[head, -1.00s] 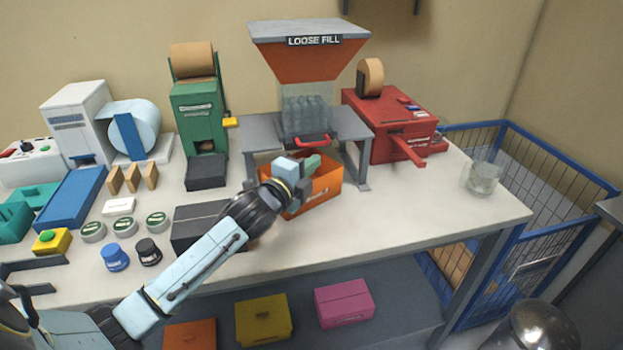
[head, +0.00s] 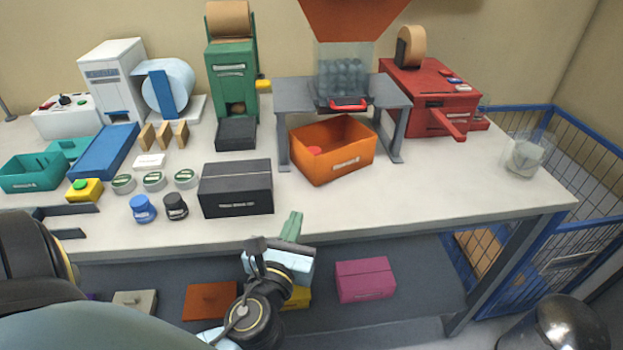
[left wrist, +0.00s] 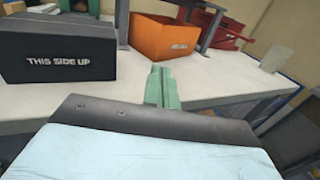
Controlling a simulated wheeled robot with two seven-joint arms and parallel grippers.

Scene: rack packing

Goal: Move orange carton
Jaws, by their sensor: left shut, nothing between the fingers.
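The orange carton (head: 345,164) is an open box on the bench, partly under the grey stand of the loose fill hopper. The carton also shows at the top of the left wrist view (left wrist: 163,38). My left gripper (head: 292,226) has green fingers, shut and empty, in front of the bench's front edge and apart from the carton. Its fingers show in the left wrist view (left wrist: 161,88), pointing toward the bench. My right gripper is not in view.
A black box (head: 236,190) stands on the bench left of the carton; the wrist view shows "THIS SIDE UP" on it. A red machine (head: 432,95) stands right of the hopper stand. Pink (head: 365,281) and orange (head: 211,301) boxes lie on the lower shelf.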

